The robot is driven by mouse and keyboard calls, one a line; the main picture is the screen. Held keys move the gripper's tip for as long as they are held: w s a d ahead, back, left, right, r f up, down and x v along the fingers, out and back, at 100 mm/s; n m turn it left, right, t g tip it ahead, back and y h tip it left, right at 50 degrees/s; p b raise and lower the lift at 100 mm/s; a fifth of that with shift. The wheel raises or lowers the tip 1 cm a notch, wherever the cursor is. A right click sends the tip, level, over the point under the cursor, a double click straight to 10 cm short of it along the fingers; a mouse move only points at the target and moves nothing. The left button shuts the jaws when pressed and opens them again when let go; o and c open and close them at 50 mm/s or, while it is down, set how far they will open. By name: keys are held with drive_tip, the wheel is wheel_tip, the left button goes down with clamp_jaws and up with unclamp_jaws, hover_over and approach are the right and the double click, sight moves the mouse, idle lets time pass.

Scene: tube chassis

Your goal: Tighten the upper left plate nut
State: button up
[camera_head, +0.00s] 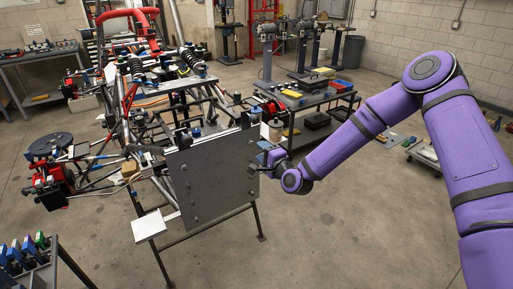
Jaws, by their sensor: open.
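A flat grey plate (218,180) stands upright at the front of the tube chassis (150,110). Small dark nuts show along its left and right sides. The upper left plate nut (184,167) is small in the picture, and its thread and seating cannot be made out. My gripper (258,170) is at the right edge of the plate, across the plate from the upper left nut. It is open with nothing seen in it. Its fingers are small and partly hidden by my wrist, and I cannot tell whether they touch the plate.
A stand with dark legs (258,222) carries the plate. A white sheet-like piece (149,226) is at the plate's lower left. A tool cart (310,110) stands behind my gripper. A rack with coloured handles (28,255) is at the lower left. The floor in front is clear.

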drive_tip(key=v, duration=0.6)
